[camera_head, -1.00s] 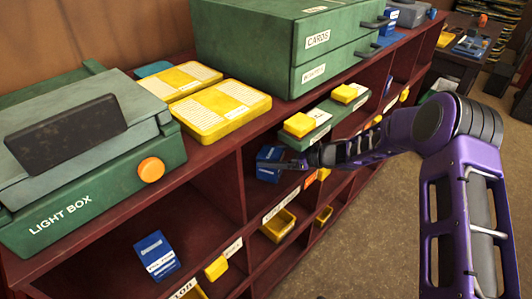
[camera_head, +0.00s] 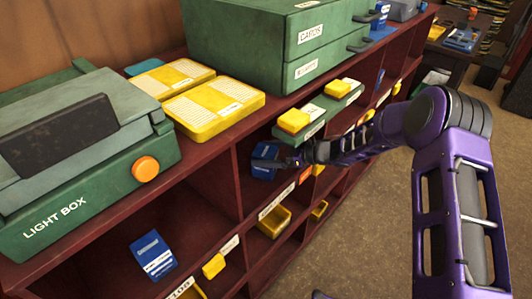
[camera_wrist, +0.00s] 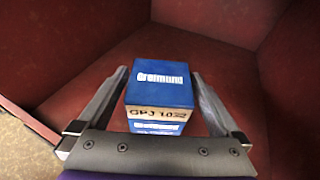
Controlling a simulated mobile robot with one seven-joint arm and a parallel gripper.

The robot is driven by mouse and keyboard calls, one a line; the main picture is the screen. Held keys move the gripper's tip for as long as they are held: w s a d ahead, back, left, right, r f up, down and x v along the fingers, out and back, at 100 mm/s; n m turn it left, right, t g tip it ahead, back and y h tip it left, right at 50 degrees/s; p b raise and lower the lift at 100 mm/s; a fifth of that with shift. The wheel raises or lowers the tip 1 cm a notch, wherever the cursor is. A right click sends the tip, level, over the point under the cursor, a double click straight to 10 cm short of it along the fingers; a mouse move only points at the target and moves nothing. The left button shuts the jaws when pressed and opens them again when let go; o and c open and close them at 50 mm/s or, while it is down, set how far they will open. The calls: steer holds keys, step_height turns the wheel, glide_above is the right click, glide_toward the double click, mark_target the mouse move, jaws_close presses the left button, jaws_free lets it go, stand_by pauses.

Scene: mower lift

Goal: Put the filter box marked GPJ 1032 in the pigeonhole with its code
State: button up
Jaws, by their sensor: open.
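The blue filter box marked GPJ 1032 (camera_wrist: 160,85) sits inside a dark red pigeonhole in the wrist view.
The dark red shelf unit (camera_head: 232,190) carries a green light box (camera_head: 75,205), yellow cases (camera_head: 215,105) and a green cards cabinet (camera_head: 300,60). Yellow bins (camera_head: 273,222) sit in lower holes. A green ledge with yellow blocks (camera_head: 293,121) is just above my gripper.

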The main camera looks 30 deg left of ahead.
steer(key=v, duration=1.2)
steer(key=shift+b, duration=0.35)
